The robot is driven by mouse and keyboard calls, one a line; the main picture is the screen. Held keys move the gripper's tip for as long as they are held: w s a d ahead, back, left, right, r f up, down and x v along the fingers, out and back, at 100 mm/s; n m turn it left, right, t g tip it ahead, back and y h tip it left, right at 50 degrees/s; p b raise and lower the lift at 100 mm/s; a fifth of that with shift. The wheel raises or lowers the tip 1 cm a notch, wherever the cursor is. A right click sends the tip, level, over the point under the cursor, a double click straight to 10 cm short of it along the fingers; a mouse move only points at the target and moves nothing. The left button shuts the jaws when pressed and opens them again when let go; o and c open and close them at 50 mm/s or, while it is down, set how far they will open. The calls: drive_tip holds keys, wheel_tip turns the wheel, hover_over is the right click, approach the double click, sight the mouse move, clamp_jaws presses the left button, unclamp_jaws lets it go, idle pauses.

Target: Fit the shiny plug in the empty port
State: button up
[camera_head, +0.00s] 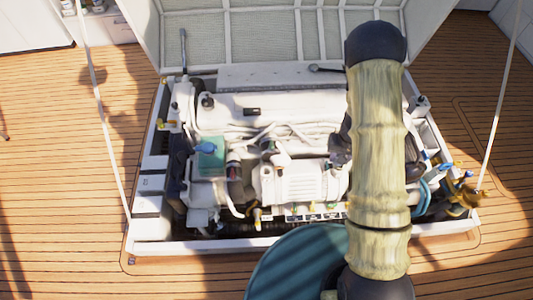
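The engine (270,110) sits in the open hatch, and a row of small fittings with labels (312,217) runs along its lower front edge. A small yellow fitting (257,217) and a green one (330,207) show near this row. These are too small to tell which is a plug and which is an empty port. A brass-coloured shiny object (467,196) lies at the right front corner of the hatch; I cannot tell if it is the plug. My arm stands in front of the engine's right part and hides it. My gripper is not visible.
The white hatch frame (300,242) borders the engine bay. The raised lid (265,38) stands behind, with a thin stay (103,120) at the left and another (500,95) at the right. Wooden deck (60,190) is clear at the left.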

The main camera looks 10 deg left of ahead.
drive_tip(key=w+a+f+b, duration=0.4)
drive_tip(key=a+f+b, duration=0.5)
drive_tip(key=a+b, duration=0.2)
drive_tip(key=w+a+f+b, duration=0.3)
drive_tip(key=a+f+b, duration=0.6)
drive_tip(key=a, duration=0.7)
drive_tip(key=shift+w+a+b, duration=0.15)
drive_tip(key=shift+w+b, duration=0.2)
drive_tip(key=shift+b, duration=0.65)
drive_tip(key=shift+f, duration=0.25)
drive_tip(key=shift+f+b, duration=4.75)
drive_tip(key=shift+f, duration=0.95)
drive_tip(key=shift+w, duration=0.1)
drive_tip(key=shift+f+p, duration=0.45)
